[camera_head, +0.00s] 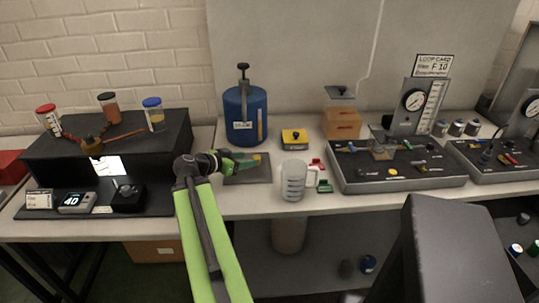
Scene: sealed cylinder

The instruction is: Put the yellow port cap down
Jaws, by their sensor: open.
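My gripper (245,162) is open, its green fingers low over a dark flat mat (262,178) on the bench. A small yellow piece, seemingly the yellow port cap (257,157), shows at the fingertips. The fingers partly hide it, and I cannot tell whether they touch it or whether it rests on the mat. A blue cylinder (238,112) with a dark top handle stands upright behind the mat.
A clear beaker (293,181) stands just right of the mat, with red and green small parts beside it. A yellow box (294,137) sits behind. A gauge panel (398,178) fills the right; a black stand with jars (58,151) is left.

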